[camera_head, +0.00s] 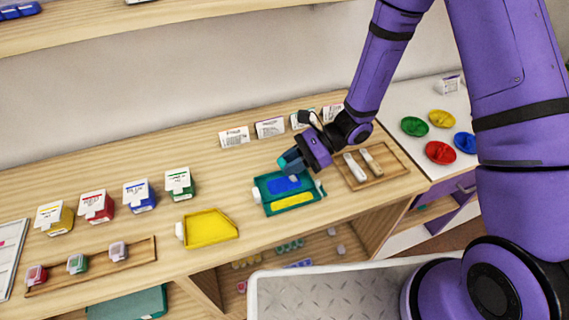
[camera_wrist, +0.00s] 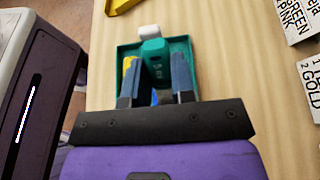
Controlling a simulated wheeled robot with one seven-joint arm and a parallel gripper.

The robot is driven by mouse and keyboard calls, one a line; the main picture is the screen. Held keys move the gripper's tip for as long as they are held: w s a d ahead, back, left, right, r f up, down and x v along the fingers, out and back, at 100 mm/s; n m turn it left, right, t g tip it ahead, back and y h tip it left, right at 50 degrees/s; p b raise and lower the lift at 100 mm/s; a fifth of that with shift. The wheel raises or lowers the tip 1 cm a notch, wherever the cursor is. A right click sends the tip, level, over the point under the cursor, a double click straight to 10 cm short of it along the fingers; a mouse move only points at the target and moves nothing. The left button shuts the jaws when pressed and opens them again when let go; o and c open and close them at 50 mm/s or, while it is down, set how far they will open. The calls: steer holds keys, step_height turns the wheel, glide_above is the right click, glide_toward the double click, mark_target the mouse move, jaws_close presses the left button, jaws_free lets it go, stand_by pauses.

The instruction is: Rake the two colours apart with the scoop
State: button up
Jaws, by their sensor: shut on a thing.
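A green tray (camera_head: 263,201) lies on the wooden bench, with blue beads (camera_head: 284,184) toward its back and yellow beads (camera_head: 293,201) along its front. My gripper (camera_head: 291,160) is over the back side of this tray, pointing down. It is shut on the teal scoop (camera_wrist: 154,52), which sits between the two fingers in the wrist view. The tray (camera_wrist: 193,48) lies below it there, with yellow beads (camera_wrist: 128,66) to the left of the scoop. The scoop's working end is hidden, so I cannot tell whether it touches the beads.
A yellow tray (camera_head: 208,228) lies left of the green one. A wooden tray (camera_head: 398,168) with two pale-handled tools is to the right. Label cards (camera_head: 270,128) stand behind. Several coloured boxes (camera_head: 140,196) stand at left, and coloured dishes (camera_head: 440,152) at far right.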

steer(key=shift+w+d, duration=0.15)
steer(key=shift+d, duration=0.35)
steer(key=shift+r, duration=2.4)
steer(key=shift+r, duration=0.1)
